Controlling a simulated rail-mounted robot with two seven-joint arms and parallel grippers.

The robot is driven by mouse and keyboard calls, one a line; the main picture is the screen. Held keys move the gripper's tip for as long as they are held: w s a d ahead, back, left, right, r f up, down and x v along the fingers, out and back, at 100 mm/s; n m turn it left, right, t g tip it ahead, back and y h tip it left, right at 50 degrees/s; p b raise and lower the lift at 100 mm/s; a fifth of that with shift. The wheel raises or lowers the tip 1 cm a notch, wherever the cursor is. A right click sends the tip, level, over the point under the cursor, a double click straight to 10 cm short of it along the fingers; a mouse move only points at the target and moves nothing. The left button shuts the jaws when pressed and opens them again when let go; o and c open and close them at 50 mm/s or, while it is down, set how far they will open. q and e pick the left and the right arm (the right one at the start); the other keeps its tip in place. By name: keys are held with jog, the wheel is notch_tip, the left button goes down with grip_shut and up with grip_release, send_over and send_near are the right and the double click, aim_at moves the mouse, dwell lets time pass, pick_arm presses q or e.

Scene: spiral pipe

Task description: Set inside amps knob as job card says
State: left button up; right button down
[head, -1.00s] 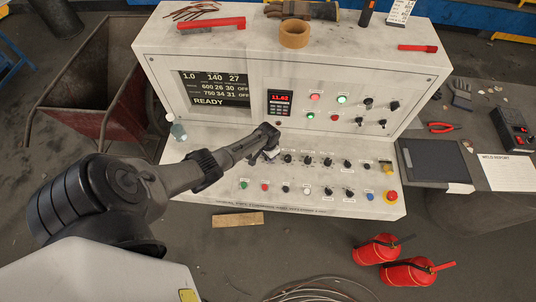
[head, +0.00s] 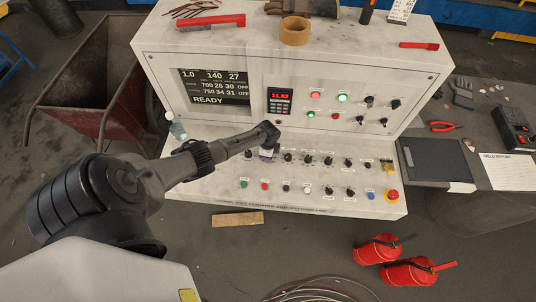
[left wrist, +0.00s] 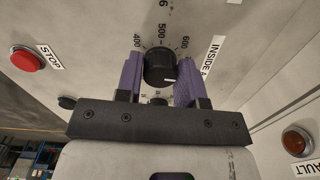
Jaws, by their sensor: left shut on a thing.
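The inside amps knob (left wrist: 160,67) is a round black knob in the left wrist view, beside a cut-off label reading "INSIDE A". Its scale shows 400, 500 and 600, and its white pointer line faces right, past the 600 mark. My left gripper (left wrist: 158,80) is shut on this knob, one purple finger on each side. The display (head: 213,87) shows 1.0, 140, 27, a row that looks like 700 28 30 OFF, and READY. My right gripper is out of view.
A red STOP button (left wrist: 27,58) and an amber FAULT lamp (left wrist: 297,141) flank the gripper. More knobs (head: 308,160) lie to the right along the sloped panel. A white card (head: 400,10) stands on the console top, its text unreadable.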

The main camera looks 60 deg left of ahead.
pick_arm(q)
jog(key=m+b, duration=0.1)
jog(key=m, duration=0.3)
jog(key=shift+f, duration=0.1)
jog(key=shift+m+b, duration=0.55)
jog(key=shift+m, duration=0.95)
jog(key=o, duration=0.9)
jog(key=shift+r, duration=0.55)
notch_tip(320, 180, up, 13)
jog(key=shift+f, duration=0.1)
